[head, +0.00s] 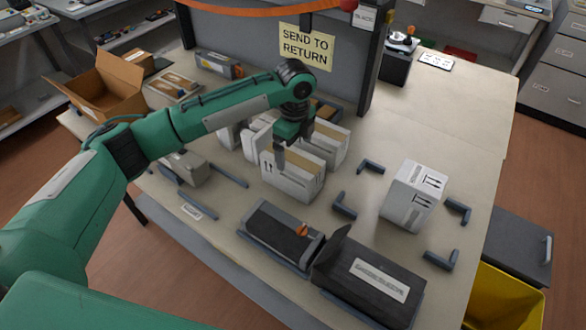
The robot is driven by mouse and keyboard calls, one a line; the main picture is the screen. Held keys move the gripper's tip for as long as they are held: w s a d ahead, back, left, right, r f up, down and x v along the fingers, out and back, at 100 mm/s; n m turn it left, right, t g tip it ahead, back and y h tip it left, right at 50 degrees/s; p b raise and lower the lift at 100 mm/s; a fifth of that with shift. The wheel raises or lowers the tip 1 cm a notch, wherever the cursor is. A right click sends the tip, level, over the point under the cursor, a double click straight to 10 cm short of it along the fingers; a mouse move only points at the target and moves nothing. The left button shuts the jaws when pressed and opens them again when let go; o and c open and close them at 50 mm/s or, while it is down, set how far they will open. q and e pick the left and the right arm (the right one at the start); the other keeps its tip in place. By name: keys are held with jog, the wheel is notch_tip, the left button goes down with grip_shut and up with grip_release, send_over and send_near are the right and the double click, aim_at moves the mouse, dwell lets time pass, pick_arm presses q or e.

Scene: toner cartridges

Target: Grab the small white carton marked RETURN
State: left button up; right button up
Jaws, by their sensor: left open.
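Several white cartons stand on the table, and I cannot read the word RETURN on any of them. One white carton (300,188) with arrow marks is at the middle, open-topped or with a brown top. More pale cartons (333,142) stand close behind it, partly hidden by my arm. A separate closed white carton (413,196) with arrow marks stands to the right among black corner brackets. My left gripper (280,158) is open, pointing down at the middle carton's upper left part. I cannot tell whether it touches. My right gripper is not in view.
A sign reading SEND TO RETURN (306,46) hangs on a dark panel behind. Black corner brackets (458,211) surround the right carton. Dark cartridge trays (370,280) lie at the front edge. An open brown box (108,90) stands at the back left.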

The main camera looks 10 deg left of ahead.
aim_at(293, 157)
pick_arm(q)
jog(key=shift+w+f, duration=0.1)
jog(key=shift+f, duration=0.65)
jog(key=f, duration=0.1)
jog(key=f+p, duration=0.1)
jog(key=f, duration=0.2)
jog(key=shift+a+f, duration=0.1)
jog(key=shift+a, duration=0.2)
jog(key=shift+f, duration=0.45)
jog(key=c, duration=1.3)
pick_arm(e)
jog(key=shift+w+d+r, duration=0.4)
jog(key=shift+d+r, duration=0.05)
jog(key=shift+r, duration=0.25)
pick_arm(q)
jog(key=shift+r, duration=0.1)
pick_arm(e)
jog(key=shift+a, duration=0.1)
